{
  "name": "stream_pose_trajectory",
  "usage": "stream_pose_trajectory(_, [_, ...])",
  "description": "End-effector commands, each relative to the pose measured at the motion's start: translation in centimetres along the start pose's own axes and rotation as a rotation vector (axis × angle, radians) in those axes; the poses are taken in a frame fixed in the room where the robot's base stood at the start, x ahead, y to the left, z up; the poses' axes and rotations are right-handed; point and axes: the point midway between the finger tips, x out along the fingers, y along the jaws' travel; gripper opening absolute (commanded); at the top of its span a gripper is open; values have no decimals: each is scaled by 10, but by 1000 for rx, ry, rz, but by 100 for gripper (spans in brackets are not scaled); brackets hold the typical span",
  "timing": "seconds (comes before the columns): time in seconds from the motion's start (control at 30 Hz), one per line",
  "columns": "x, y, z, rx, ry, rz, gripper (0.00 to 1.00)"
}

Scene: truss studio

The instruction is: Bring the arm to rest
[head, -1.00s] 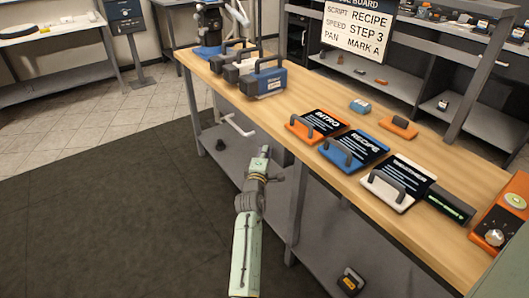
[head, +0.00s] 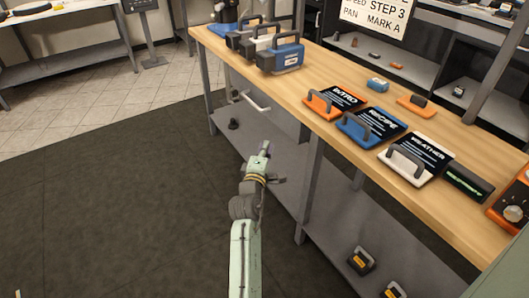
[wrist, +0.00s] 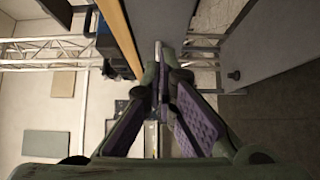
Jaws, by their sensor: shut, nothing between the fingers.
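My arm reaches up from the bottom of the head view, in front of the near side of the wooden workbench (head: 310,97). My gripper (head: 266,147) is at its end, below the level of the bench top and apart from it. In the wrist view my gripper (wrist: 160,75) shows its two purple-padded fingers meeting at the tips, shut with nothing between them. The bench edge (wrist: 120,38) runs beyond the fingers in the wrist view.
On the bench are an orange INTRO card (head: 334,100), a blue RECIPE card (head: 371,127), a white WEATHER card (head: 416,158) and a blue handled case (head: 281,59). A bench leg (head: 310,185) stands right of my gripper. Dark floor (head: 120,200) at left is clear.

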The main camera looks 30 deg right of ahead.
Motion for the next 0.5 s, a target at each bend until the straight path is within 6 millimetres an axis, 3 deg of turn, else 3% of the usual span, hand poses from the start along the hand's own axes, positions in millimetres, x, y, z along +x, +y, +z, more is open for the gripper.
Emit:
stream_pose_trajectory(0.33, [-11, 3, -4, 5, 7, 4, 0])
stream_pose_trajectory(0.43, [-14, 19, -28, 45, 50, 31, 0])
stream_pose_trajectory(0.5, [-20, 38, -58, 98, 108, 62, 0])
